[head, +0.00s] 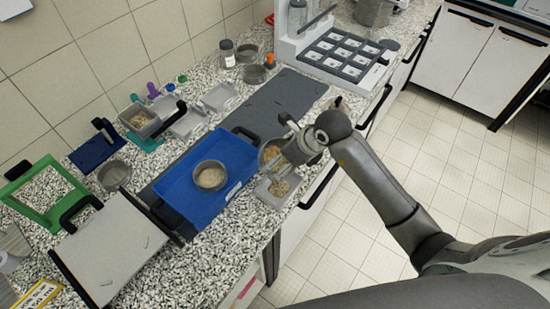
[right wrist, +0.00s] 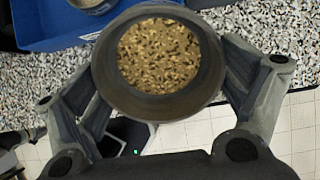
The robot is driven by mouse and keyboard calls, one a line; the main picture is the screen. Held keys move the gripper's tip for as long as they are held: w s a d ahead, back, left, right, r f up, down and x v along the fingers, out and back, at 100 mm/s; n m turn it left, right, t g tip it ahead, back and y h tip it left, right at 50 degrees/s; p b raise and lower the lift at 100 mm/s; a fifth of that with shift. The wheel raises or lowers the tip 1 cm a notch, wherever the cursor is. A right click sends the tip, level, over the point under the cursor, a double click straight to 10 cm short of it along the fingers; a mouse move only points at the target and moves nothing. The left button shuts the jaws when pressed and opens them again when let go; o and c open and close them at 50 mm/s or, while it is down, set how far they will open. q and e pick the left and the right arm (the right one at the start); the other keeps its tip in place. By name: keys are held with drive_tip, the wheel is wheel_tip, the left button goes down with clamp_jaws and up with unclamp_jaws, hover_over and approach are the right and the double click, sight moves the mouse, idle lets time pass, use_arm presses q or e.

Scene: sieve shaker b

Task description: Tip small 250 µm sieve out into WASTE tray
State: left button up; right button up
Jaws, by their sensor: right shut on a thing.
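My right gripper (head: 283,150) is shut on a small round sieve (head: 268,155) at the front right corner of the blue tray. In the right wrist view the held sieve (right wrist: 158,100) sits between the fingers (right wrist: 158,75), its mouth facing the camera, with tan and dark grains inside. In the head view a small grey tray (head: 268,198) with grains stands at the counter's front edge, just below the held sieve. I cannot read a WASTE label on it. My left gripper is not in view.
A blue tray (head: 176,184) holds another round sieve (head: 210,177) with pale grains. A grey flat board (head: 110,250) with black handles lies at left. Small scoops and pans, a jar (head: 227,55) and a white rack with a tile grid (head: 343,55) stand behind. A dark mat (head: 275,105) is clear.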

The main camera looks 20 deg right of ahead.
drive_tip(key=g+h, duration=0.1)
drive_tip(key=r+g+h, duration=0.1)
drive_tip(key=shift+w+g, duration=0.15)
drive_tip(key=shift+g, duration=0.25)
drive_tip(key=shift+r+g+h, duration=0.2)
drive_tip(key=shift+g+h, duration=0.8)
drive_tip(key=shift+g, duration=0.1)
